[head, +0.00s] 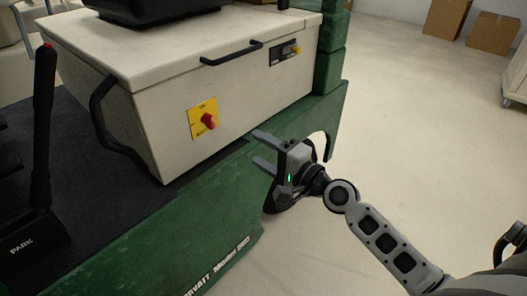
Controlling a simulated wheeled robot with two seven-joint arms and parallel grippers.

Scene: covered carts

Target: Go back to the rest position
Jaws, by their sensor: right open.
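My right gripper (264,151) is in the middle of the head view, its two fingers spread apart and pointing left. Nothing shows between the fingers. It is in front of the green cart (226,196), near its side panel; I cannot tell the exact gap. My right arm comes in from the lower right. My left gripper is not in view.
A cream box (160,120) with a black handle (231,54) and a red rotary switch (208,121) sits on the cart. A black lever (43,130) stands at the left. Cardboard boxes (446,17) lie far back.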

